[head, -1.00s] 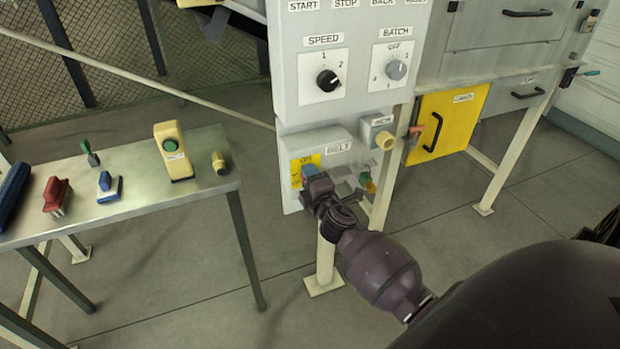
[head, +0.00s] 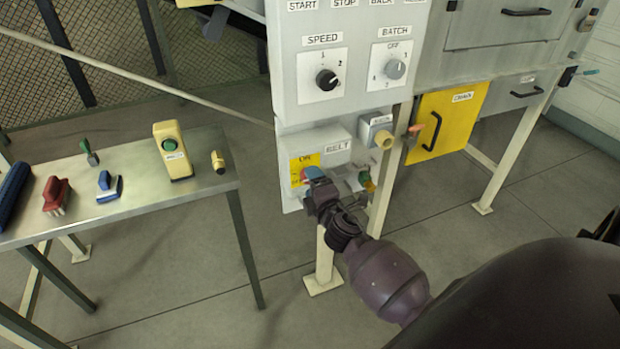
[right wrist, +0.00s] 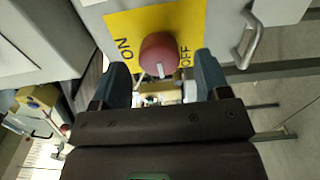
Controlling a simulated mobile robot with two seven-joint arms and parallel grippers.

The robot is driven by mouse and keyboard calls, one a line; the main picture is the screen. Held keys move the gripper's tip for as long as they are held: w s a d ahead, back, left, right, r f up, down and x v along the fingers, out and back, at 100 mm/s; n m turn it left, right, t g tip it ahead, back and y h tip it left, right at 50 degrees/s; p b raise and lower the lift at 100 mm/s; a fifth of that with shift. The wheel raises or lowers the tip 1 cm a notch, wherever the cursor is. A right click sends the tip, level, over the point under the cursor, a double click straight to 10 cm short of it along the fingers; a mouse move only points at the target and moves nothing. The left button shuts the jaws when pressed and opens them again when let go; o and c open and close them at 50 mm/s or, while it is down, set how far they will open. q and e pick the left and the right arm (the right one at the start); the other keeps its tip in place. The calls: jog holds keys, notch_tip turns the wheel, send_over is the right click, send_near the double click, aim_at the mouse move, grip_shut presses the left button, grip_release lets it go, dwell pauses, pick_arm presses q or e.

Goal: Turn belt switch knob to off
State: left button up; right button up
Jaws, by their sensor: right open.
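The belt switch knob (right wrist: 160,52) is red and round with a white mark, on a yellow plate (right wrist: 124,22) lettered ON and OFF. In the right wrist view, its white mark points down the picture, between the two words. In the head view, the yellow plate (head: 294,165) is beside the BELT label, and the knob is mostly hidden by my fingertips. My right gripper (right wrist: 164,80) is open, its blue-grey fingertips spread on either side of the knob in the picture. I cannot tell whether they touch it. My left gripper is not in view.
A metal bar handle (right wrist: 252,40) is close to the right finger. Above the belt box, the grey panel (head: 290,90) carries the speed (head: 327,80) and batch (head: 395,69) knobs. A yellow door (head: 447,120) is to the right. A table (head: 140,208) with brushes stands left.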

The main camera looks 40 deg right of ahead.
jog(key=v, duration=0.8)
dwell(0.4)
